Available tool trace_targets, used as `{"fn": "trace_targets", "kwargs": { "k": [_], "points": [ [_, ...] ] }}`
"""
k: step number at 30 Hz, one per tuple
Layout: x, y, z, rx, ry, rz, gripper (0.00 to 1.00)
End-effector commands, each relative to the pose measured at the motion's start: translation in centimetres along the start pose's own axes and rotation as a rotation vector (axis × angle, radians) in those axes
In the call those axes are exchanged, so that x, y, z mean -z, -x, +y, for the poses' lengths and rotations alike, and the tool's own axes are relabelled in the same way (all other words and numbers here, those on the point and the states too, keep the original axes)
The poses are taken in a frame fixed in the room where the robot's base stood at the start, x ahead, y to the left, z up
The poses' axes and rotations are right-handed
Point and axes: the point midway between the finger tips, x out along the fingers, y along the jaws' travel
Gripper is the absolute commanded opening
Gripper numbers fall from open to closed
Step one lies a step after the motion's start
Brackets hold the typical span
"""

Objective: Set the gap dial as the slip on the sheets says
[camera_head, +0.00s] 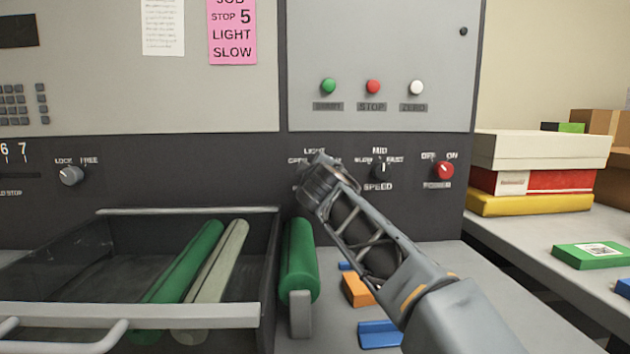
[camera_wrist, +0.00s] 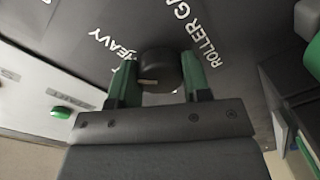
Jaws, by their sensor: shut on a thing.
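My gripper (camera_head: 322,186) is at the dark front panel. In the wrist view its green fingers are shut on the black gap dial (camera_wrist: 163,66), one on each side. A pale mark on the dial's face lies toward lower left there. "HEAVY" and part of "ROLLER GA" show beside it. In the head view the gripper hides the dial; "LIGHT" shows above it and a partly covered label at left. I cannot tell which label the mark meets. A pink slip (camera_head: 232,32) on the machine reads "JOB", "STOP 5", "LIGHT", "SLOW".
The speed knob (camera_head: 380,172) and red power knob (camera_head: 445,171) are right of my gripper. A lock/free knob (camera_head: 71,175) is far left. An open tray (camera_head: 190,316) and a green roller (camera_head: 299,262) lie below. Boxes (camera_head: 540,150) and a green pack (camera_head: 592,255) are on the right table.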

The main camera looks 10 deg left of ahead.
Motion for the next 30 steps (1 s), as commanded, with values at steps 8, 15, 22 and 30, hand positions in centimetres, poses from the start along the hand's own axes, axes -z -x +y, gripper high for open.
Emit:
{"fn": "trace_targets", "kwargs": {
  "k": [8, 15, 22, 30],
  "points": [
    [-0.06, -0.05, -0.16, 0.002, -0.128, 0.005, 0.20],
    [-0.04, -0.04, -0.09, 0.002, -0.174, 0.006, 0.20],
    [-0.04, -0.04, -0.07, 0.003, -0.184, 0.006, 0.20],
    [-0.05, -0.05, -0.07, 0.003, -0.184, 0.005, 0.48]
  ]
}}
